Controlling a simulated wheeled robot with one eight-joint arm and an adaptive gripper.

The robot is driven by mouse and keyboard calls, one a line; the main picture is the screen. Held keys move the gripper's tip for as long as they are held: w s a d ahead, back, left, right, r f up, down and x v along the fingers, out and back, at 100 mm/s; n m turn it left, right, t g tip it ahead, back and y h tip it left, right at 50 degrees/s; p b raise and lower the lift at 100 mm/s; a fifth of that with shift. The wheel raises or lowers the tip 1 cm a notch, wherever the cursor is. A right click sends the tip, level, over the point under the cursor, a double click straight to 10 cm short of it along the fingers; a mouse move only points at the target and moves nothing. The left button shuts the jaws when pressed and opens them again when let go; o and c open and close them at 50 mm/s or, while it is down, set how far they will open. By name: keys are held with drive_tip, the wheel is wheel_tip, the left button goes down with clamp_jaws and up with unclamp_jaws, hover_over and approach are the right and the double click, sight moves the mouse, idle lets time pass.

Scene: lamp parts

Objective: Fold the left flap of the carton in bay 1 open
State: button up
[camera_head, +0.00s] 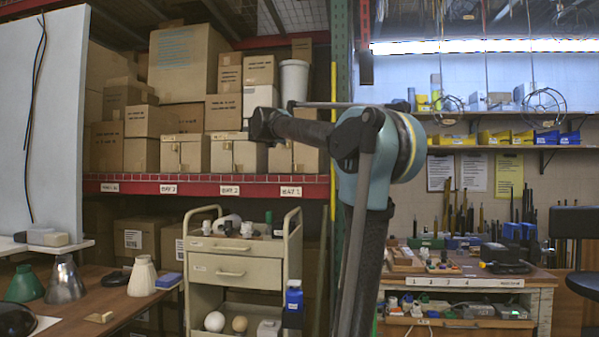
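The carton (297,158) above the shelf label that appears to read BAY 1 (290,191) is a tan box at the right end of the front row. My arm crosses in front of its upper part, so its top and left flap cannot be made out. My gripper (262,125) is at the dark far end of my arm, in front of the upper shelf near the carton's upper left. Its fingers cannot be made out, and I cannot tell whether it touches anything.
Two similar cartons (237,155) (184,153) stand to the left above the other bay labels. Taller boxes (190,62) and a white cylinder (294,80) stand behind. A green rack post (340,130) bounds the right side. A beige cart (240,265) stands below.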

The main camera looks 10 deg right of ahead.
drive_tip(key=s+d+f+m+g, duration=0.1)
drive_tip(key=s+d+f+m, duration=0.2)
drive_tip(key=f, duration=0.3)
drive_tip(key=s+d+f+m+g+h, duration=0.1)
drive_tip(key=s+d+f+m+g, duration=0.1)
drive_tip(key=s+d+f+m, duration=0.2)
drive_tip(key=shift+s+d+f+m+g, duration=0.15)
drive_tip(key=shift+s+f+m+g, duration=0.25)
drive_tip(key=shift+f, duration=0.5)
drive_tip(key=w+a+r+n+t, duration=0.4)
drive_tip(key=w+a+r+n, duration=0.4)
drive_tip(key=r, duration=0.4)
drive_tip(key=x, duration=1.7)
drive_tip(key=shift+w+a+f, duration=0.35)
drive_tip(key=shift+w+f, duration=0.05)
drive_tip(key=shift+c, duration=0.5)
clamp_jaws()
